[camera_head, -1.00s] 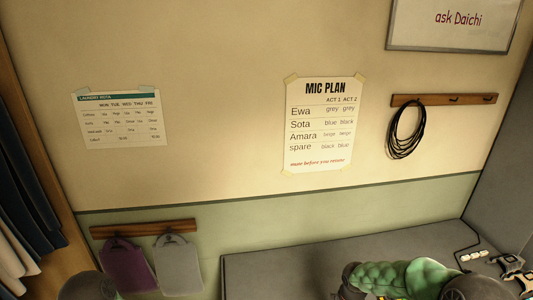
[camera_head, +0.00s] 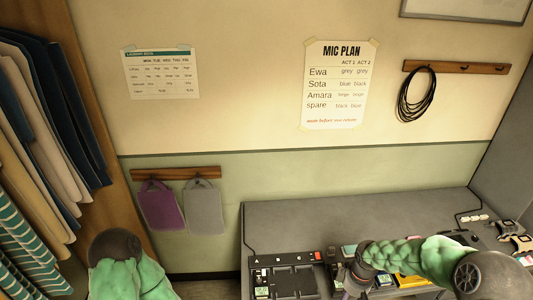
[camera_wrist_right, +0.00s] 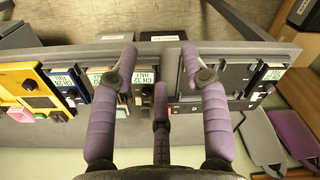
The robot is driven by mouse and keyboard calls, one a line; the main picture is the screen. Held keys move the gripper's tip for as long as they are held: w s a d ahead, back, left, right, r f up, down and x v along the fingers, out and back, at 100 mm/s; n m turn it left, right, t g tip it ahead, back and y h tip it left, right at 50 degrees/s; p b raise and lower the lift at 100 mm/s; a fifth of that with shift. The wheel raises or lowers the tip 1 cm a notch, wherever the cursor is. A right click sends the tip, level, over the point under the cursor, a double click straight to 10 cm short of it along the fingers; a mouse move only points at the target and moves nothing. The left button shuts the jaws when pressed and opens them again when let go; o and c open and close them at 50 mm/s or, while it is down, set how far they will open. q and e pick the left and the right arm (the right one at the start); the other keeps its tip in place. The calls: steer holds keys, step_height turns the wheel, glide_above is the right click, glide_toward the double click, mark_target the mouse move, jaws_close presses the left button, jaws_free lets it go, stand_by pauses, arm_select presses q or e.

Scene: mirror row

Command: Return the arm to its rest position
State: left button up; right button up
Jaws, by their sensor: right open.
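My right arm, in a green sleeve (camera_head: 420,252), reaches in from the right over the grey desk (camera_head: 350,222) in the head view. Its gripper, partly hidden by the arm, is low in that view, above a row of devices. In the right wrist view my right gripper (camera_wrist_right: 159,62) has its purple fingers spread apart, with nothing held between them. Small labelled packs (camera_wrist_right: 142,88) lie beyond the fingers. My left arm (camera_head: 125,270) shows at the bottom left with its green sleeve; its gripper is not in view.
A black charging tray (camera_head: 288,280) sits at the desk's left end. A yellow device (camera_head: 410,281) lies under my right arm. Hanging clothes (camera_head: 45,160) line the left side. Purple (camera_head: 161,206) and grey (camera_head: 203,207) pouches hang on the wall. Cable adaptors (camera_head: 512,235) lie at right.

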steer(key=s+a+f+m+y+b, duration=0.1)
steer(key=s+a+f+m+b, duration=0.2)
steer(key=s+a+f, duration=0.2)
steer(key=s+a+f+m+y+b, duration=0.1)
steer(key=s+a+f+m+b, duration=0.1)
steer(key=s+a+f, duration=0.4)
steer(key=s+a+f+m+y+b, duration=0.1)
steer(key=s+a+f+m+b, duration=0.2)
steer(key=f, duration=1)
steer(key=s+a+m, duration=0.1)
steer(key=s+a, duration=0.1)
steer(key=shift+s+a+m+y+b, duration=0.15)
steer(key=shift+a+m+y+b, duration=0.15)
steer(key=shift+a+m, duration=0.1)
steer(key=shift+d+f, duration=0.1)
steer(key=shift+c, duration=0.7)
arm_select(q)
step_height(320, 180, down, 9)
steer(key=shift+w, duration=0.3)
